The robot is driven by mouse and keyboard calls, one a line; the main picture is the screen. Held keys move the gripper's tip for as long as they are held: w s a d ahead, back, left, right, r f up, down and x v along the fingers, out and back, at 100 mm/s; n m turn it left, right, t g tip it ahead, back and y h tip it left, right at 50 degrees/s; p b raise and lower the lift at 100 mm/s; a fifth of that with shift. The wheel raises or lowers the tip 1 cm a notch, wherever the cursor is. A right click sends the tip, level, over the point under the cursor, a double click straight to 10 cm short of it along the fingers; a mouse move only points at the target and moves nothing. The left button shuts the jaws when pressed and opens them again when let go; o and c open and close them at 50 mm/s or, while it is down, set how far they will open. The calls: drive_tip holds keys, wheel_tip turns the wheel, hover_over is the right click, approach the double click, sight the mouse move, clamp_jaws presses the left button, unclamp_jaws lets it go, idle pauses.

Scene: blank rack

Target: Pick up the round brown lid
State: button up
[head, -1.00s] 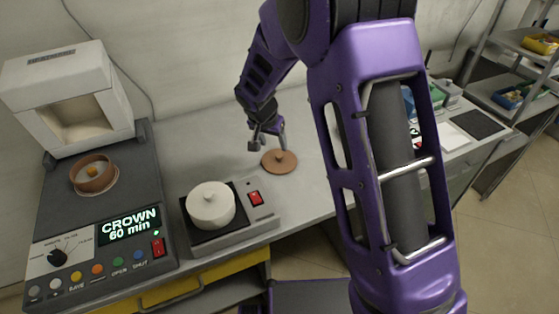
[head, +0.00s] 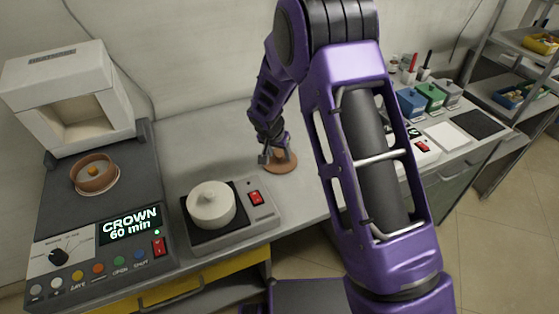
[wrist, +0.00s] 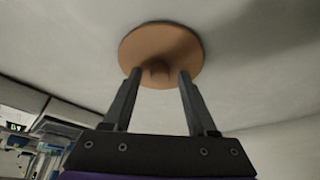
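The round brown lid (head: 283,164) lies flat on the grey bench, right of the white pot's heater. In the wrist view the lid (wrist: 150,45) shows as a brown disc with a small knob (wrist: 158,72) near its middle. My gripper (wrist: 159,75) is open, with its two fingertips on either side of the knob and a gap to each. In the head view my gripper (head: 272,158) is right over the lid and hides part of it. Whether the fingers touch the lid cannot be told.
A white lidded pot (head: 211,205) sits on a small heater with a red switch (head: 255,197). A furnace device (head: 105,232) with a brown ring dish (head: 95,173) stands at left. Blue, green and grey boxes (head: 430,97) are at right. The bench behind the lid is clear.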

clamp_jaws()
